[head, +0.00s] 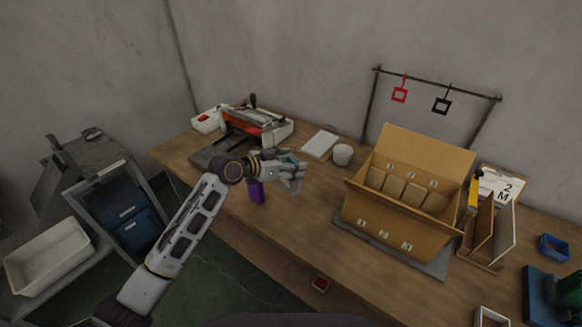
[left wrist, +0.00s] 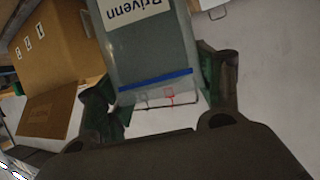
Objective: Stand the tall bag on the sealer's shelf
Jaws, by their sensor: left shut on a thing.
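My left gripper (head: 291,173) reaches over the table in front of the sealer (head: 262,126). In the left wrist view its dark green fingers are shut on the bag (left wrist: 152,50), a clear grey-green bag with a white "Brivenn" label and a blue line across one end. In the head view the bag is mostly lost behind the gripper and hard to make out. The sealer is white with a red part and a black lever. The dark flat shelf (head: 209,153) lies at its front left. My right gripper is not in view.
A small purple item (head: 257,192) shows just below my left wrist. A white pad (head: 320,145) and a white cup (head: 342,154) are right of the sealer. A large open carton (head: 402,228) with several compartments stands further right. The table's front middle is mostly clear.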

